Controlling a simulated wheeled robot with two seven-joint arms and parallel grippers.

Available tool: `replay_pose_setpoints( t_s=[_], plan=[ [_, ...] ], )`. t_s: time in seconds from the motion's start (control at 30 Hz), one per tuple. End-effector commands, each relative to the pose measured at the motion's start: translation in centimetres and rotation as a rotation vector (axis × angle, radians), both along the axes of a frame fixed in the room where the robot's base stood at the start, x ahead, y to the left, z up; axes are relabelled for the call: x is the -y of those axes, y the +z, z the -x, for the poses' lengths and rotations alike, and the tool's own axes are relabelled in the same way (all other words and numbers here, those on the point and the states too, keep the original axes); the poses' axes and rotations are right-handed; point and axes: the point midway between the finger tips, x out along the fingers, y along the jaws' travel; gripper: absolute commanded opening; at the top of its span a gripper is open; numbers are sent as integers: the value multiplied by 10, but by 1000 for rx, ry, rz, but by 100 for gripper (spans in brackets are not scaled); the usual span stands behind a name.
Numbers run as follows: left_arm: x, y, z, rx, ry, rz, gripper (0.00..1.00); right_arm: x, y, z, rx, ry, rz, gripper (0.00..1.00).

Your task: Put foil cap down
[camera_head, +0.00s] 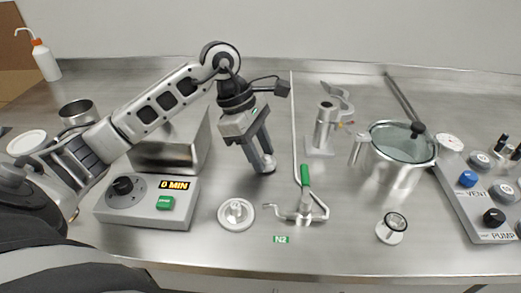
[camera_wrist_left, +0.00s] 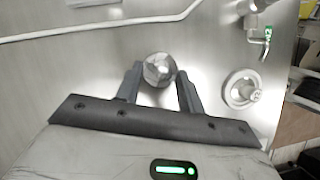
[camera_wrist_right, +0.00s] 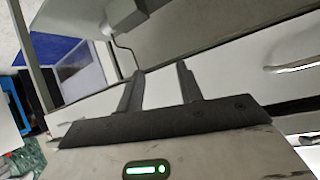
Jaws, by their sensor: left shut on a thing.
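The foil cap (camera_wrist_left: 159,69) is a crumpled silver, roundish piece between the fingertips of my left gripper (camera_wrist_left: 159,82) in the left wrist view. In the head view my left gripper (camera_head: 261,166) points down over the steel bench, right of the timer box, with the small silver cap (camera_head: 269,162) at its tips. The cap is low over the bench; I cannot tell whether it touches the surface. My right gripper (camera_wrist_right: 160,75) shows only in the right wrist view, with its fingers apart and nothing between them.
A white round fitting (camera_head: 237,213) and a green-handled N2 valve (camera_head: 305,200) stand in front of the cap. A timer box (camera_head: 148,203) is at left. A lidded steel pot (camera_head: 397,165) and a vent and pump panel (camera_head: 482,203) are at right.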

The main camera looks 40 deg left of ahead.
Motion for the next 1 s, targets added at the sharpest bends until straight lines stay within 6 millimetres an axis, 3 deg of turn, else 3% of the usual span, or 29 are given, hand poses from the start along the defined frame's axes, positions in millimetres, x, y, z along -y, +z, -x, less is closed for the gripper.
replay_pose_setpoints(
  t_s=[0.4,0.43,0.5,0.8,1.0],
  plan=[
    [0,-8,0,1,0,-1,12,0,-6,-3,2,0,0,36],
    [0,-8,0,2,1,-1,41,0,-5,-3,3,0,-1,36],
    [0,-6,0,1,0,0,60,0,-4,-2,2,0,-2,36],
    [0,-5,0,1,0,0,60,0,1,-3,8,0,-2,36],
    [-8,15,1,6,2,-3,60,0,0,-1,3,0,1,36]
  ],
)
